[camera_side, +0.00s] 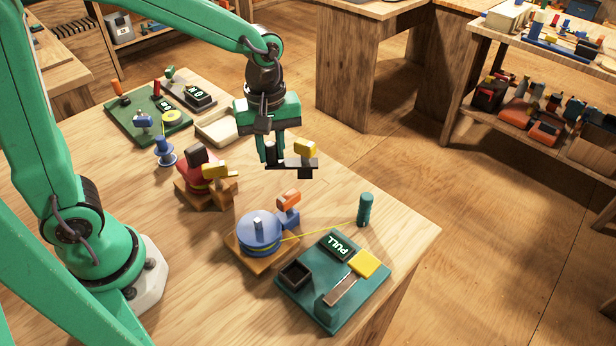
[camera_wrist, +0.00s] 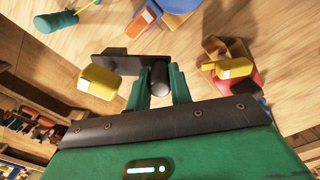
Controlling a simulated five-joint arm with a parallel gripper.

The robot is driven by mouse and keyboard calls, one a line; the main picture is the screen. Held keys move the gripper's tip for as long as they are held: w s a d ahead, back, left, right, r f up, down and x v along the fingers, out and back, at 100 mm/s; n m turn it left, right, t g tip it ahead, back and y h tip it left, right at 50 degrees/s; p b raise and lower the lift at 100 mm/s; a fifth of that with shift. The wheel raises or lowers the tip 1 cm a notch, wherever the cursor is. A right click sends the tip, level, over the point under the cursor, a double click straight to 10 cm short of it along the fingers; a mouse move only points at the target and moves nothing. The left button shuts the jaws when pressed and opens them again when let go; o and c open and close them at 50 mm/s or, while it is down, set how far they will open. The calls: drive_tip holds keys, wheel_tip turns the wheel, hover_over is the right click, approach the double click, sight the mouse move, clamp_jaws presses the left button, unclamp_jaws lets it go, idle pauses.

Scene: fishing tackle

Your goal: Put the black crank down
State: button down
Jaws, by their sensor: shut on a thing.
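The black crank (camera_side: 296,161) is held by my gripper (camera_side: 271,152) above the wooden table. It has a flat black arm and a yellow knob (camera_side: 305,147) at its right end in the side view. In the wrist view the crank (camera_wrist: 112,62) reaches left from my gripper (camera_wrist: 160,88), whose green fingers are shut on its round black end. The yellow knob (camera_wrist: 98,80) shows there too. The crank is apart from the table and from the reels below it.
Below are a red reel (camera_side: 196,172) with a yellow part and a blue reel (camera_side: 258,232) with a yellow line to a green post (camera_side: 365,210). A green PULL board (camera_side: 318,308) is at the front. A pale tray (camera_side: 215,129) and another green board (camera_side: 140,122) lie behind. Bare table shows between them.

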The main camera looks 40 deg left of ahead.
drive_tip(key=w+a+f, duration=0.4)
drive_tip(key=a+f, duration=0.2)
drive_tip(key=a, duration=0.3)
drive_tip(key=shift+w+a+f, duration=0.15)
drive_tip(key=shift+w+a, duration=0.05)
drive_tip(key=shift+w, duration=0.2)
drive_tip(key=shift+f, duration=2)
drive_tip(key=shift+f, duration=0.1)
drive_tip(key=c, duration=1.3)
unclamp_jaws()
drive_tip(key=shift+o, duration=0.2)
wheel_tip(320, 180, up, 12)
